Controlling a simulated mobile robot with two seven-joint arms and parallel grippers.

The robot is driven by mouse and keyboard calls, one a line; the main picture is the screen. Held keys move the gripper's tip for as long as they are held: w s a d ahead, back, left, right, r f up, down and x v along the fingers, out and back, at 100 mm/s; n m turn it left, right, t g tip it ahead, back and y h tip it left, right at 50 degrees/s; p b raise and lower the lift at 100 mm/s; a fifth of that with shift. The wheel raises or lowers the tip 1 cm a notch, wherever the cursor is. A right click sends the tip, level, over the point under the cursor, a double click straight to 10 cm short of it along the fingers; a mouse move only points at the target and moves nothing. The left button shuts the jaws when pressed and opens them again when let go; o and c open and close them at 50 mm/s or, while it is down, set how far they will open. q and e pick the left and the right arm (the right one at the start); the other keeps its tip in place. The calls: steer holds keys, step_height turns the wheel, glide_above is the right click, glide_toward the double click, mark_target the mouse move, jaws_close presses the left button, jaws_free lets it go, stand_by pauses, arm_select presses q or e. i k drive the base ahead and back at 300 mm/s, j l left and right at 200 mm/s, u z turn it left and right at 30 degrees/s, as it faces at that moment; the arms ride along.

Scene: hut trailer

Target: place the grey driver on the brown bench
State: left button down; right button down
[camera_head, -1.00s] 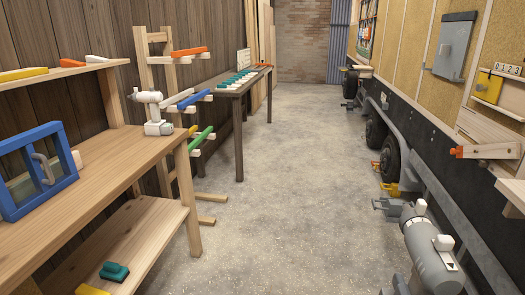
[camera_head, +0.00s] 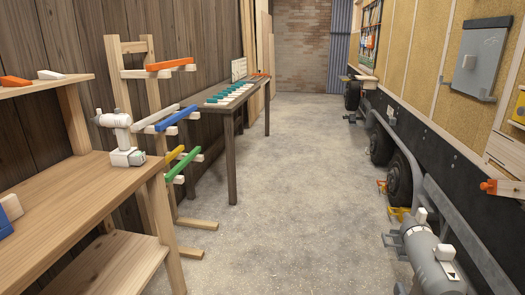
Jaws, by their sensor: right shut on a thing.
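The grey driver (camera_head: 420,243) appears as a thick grey barrel at the lower right, close to me and pointing forward. My right gripper (camera_head: 433,234) is shut on it; pale finger-like pieces show along the barrel. The grip itself is partly hidden, and the lower end is cut off by the picture's edge. The brown bench (camera_head: 231,165) is the dark narrow table farther off, left of centre against the plank wall. The driver is well apart from it, over the right side of the aisle. My left gripper is out of view.
A light wooden workbench (camera_head: 70,215) stands at the near left with a pale driver (camera_head: 126,135) upright on it. A rack with coloured arms (camera_head: 180,117) is beyond it. Teal pieces (camera_head: 228,95) occupy the brown bench. The trailer wheels (camera_head: 399,180) line the right; the aisle (camera_head: 290,200) is clear.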

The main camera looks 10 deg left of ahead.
mark_target(91, 185)
steer(key=i, duration=2.55)
steer(key=i+z, duration=0.15)
steer(key=z, duration=0.15)
steer(key=i+z, duration=0.1)
steer(key=z, duration=3.95)
